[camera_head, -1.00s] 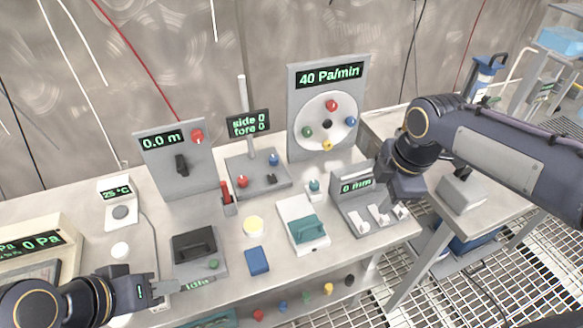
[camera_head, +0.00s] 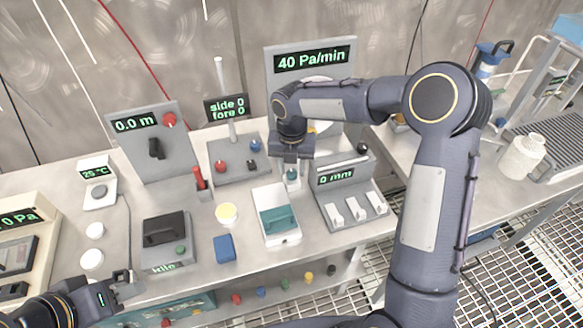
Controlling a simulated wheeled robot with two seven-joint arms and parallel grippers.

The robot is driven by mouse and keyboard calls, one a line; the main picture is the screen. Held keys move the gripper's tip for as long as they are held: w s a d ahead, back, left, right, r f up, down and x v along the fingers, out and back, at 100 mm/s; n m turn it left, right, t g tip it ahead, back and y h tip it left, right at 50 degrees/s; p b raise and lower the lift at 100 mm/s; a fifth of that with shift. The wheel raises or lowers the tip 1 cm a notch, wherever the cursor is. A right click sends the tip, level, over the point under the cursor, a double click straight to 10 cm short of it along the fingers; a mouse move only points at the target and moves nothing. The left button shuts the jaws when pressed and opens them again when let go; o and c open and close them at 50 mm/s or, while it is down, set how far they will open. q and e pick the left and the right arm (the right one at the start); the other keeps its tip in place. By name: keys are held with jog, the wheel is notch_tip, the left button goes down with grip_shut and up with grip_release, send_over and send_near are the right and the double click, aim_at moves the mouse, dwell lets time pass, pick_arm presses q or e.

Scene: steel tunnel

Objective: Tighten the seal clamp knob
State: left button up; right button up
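A small teal-topped knob (camera_head: 292,179) stands on the bench behind a white box with a teal handle (camera_head: 278,218); I cannot tell for sure that it is the seal clamp knob. My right gripper (camera_head: 291,161) points down directly over this knob. The gripper hides part of the knob, and I cannot tell whether its fingers touch it. My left gripper (camera_head: 132,283) is low at the left, near the bench's front edge, away from the knob, and appears empty. Its finger gap is too unclear to judge.
The "0 mm" unit (camera_head: 343,196) with white levers stands just right of the knob. The "40 Pa/min" panel (camera_head: 285,85) rises behind, partly hidden by my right arm. A post with the "side 0 fore 0" display (camera_head: 227,107) stands to the left. A blue block (camera_head: 224,248) lies in front.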

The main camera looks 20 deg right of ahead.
jog(key=shift+f, duration=0.5)
jog(key=shift+c, duration=0.5)
jog(key=c, duration=0.6)
